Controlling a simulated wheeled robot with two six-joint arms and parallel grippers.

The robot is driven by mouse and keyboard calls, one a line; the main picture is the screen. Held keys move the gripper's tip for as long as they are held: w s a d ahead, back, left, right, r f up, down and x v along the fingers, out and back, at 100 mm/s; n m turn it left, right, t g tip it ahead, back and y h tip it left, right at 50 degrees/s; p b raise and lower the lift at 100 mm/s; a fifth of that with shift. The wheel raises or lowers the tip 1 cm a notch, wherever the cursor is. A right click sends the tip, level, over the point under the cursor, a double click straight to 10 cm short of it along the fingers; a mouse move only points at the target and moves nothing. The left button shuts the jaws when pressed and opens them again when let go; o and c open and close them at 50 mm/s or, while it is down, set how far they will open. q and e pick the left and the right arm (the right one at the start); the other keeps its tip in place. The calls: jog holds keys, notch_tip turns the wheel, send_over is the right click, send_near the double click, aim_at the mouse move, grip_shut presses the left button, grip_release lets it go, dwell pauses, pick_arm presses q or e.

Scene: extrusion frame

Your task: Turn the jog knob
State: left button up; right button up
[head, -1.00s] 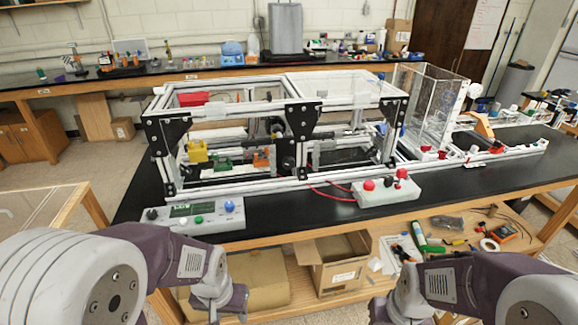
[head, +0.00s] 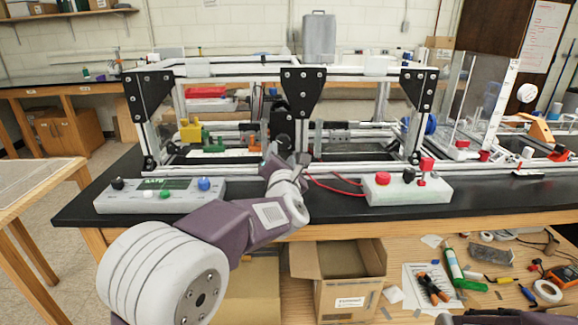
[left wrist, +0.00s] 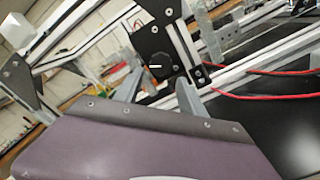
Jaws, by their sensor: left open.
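A round black knob with a white pointer line (left wrist: 155,66) sits on a black plate of the extrusion frame in the left wrist view. In the head view the dark knob (head: 283,143) shows at the middle of the frame, just above my left gripper and partly covered by it. My left gripper (head: 274,163) is open, with its fingers up at the front of the frame, close to the knob. In the left wrist view one grey finger (left wrist: 187,98) shows just below and right of the knob; touching cannot be told.
A control box (head: 150,200) with a small display, a black knob and coloured buttons lies at the table's front left. A white box (head: 400,190) with red buttons stands right of my left arm, with red cables. The frame's rails (head: 200,172) run low across the front.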

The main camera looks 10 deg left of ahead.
aim_at(282, 144)
pick_arm(q)
jog(key=p+x, duration=0.1)
jog(key=x, duration=0.8)
jog(key=shift+d, duration=0.1)
grip_shut()
